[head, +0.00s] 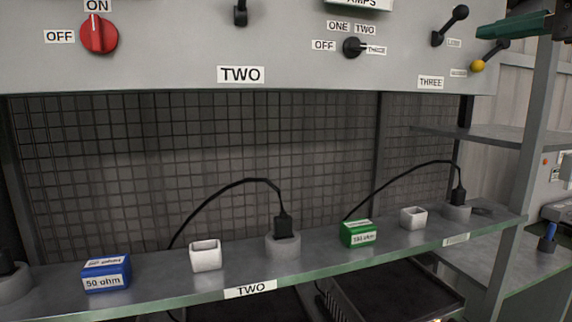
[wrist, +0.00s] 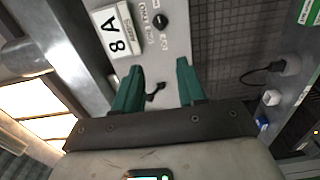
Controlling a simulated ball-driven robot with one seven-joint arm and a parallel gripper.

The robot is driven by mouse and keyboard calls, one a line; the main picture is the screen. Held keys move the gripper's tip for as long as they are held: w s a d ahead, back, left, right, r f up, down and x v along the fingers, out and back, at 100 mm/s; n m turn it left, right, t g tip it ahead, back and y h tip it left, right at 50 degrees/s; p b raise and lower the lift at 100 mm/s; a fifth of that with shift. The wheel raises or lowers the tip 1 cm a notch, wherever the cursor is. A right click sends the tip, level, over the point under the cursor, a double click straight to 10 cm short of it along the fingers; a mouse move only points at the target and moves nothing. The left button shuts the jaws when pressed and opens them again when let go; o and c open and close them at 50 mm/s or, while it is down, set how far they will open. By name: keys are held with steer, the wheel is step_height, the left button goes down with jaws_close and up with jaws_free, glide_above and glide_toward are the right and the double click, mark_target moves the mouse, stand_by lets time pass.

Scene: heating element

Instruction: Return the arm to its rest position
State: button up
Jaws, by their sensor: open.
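My gripper shows in the wrist view (wrist: 156,78) with its two green fingers apart and nothing between them. In the head view, only a green finger of it (head: 514,27) shows at the top right edge, close to the yellow-tipped lever (head: 478,66) on the panel. I cannot tell whether it touches the lever. The rest of my arm is mostly outside the head view.
The grey panel carries a red knob (head: 98,34) and a black rotary switch (head: 353,47). The shelf (head: 330,262) below holds a blue 50 ohm block (head: 105,274), a green block (head: 358,233), white cups (head: 205,256) and plugged cables. A metal post (head: 527,150) stands right.

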steer(key=w+d+f+m+g+h, duration=0.1)
steer(key=w+d+f+m, duration=0.2)
steer(key=f, duration=0.7)
steer(key=w+d+f+m+g, duration=0.1)
steer(key=w+f+m, duration=0.3)
steer(key=f, duration=0.6)
steer(key=s+f+m+g+h, duration=0.25)
steer(key=f+m+g, duration=0.35)
steer(key=f, duration=1.9)
steer(key=s+a+f+m+g, duration=0.1)
steer(key=s+f+m, duration=0.2)
steer(key=s+f, duration=0.45)
steer(key=s+a+f+m+g, duration=0.15)
steer(key=s+f, duration=0.25)
steer(key=f, duration=0.7)
steer(key=s+d+f+m+g+h, duration=0.1)
steer(key=s+f+m+g, duration=0.1)
steer(key=s+f, duration=0.4)
steer(key=s+d+f+m+g+h, duration=0.1)
steer(key=s+f, duration=0.5)
steer(key=s, duration=0.9)
steer(key=m+g, duration=0.1)
steer(key=g, duration=0.1)
steer(key=shift+d+f+g, duration=0.35)
steer(key=shift+f, duration=0.05)
steer(key=shift+w+m, duration=0.1)
steer(key=shift+m, duration=0.15)
